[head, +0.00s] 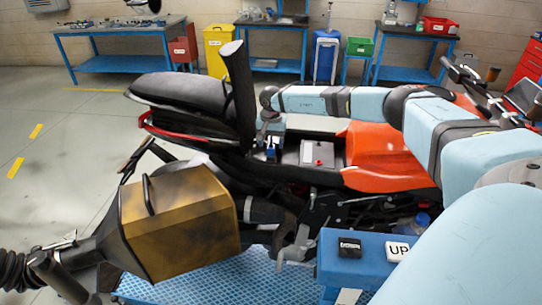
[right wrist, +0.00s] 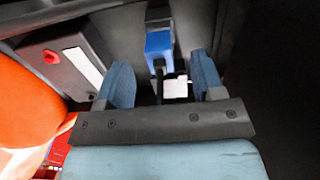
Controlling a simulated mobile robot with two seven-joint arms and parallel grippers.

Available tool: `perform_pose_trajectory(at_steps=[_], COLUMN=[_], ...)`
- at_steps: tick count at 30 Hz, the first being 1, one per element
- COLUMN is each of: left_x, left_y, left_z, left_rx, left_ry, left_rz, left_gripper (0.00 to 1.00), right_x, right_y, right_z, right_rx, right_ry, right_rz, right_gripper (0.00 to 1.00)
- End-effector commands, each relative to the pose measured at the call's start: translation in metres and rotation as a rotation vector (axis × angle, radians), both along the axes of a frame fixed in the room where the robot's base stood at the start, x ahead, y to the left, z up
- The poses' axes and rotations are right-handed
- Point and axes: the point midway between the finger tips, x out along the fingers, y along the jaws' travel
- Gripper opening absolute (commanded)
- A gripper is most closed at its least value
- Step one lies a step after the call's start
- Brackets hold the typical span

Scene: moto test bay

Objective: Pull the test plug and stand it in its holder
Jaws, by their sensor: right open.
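My right gripper (head: 270,148) reaches down into the open bay under the motorcycle's raised seat. In the right wrist view my right gripper (right wrist: 162,85) is open, with one blue finger on each side. A blue block (right wrist: 158,45) on a dark stem, perhaps the test plug, lies beyond and between the fingers, apart from both. A small white piece (right wrist: 175,88) shows just below it between the fingertips. I cannot make out the plug's holder for certain. My left gripper is not in view.
A grey box with a red knob (head: 318,154) sits beside the gripper in the bay. The raised seat (head: 190,100) stands to the left, orange bodywork (head: 378,155) to the right. A blue stand (head: 370,270) with black and "UP" blocks is in front.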

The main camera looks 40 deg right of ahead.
Motion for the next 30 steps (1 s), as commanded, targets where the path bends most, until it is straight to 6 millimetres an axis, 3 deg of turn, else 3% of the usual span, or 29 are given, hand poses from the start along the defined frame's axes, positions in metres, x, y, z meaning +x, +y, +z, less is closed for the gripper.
perform_pose_trajectory(at_steps=[3, 9, 30], left_x=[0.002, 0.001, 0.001], left_y=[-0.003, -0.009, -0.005], left_z=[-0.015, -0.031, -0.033], left_rx=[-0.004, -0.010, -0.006], left_ry=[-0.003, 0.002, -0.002], left_rz=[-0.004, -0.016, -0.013], left_gripper=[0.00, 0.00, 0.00], right_x=[0.000, 0.000, 0.000], right_y=[0.000, 0.001, 0.000], right_z=[-0.026, -0.047, -0.051], right_rx=[0.000, 0.001, 0.000], right_ry=[0.001, 0.001, 0.000], right_rz=[0.000, 0.001, 0.000], right_gripper=[0.62, 0.62, 0.62])
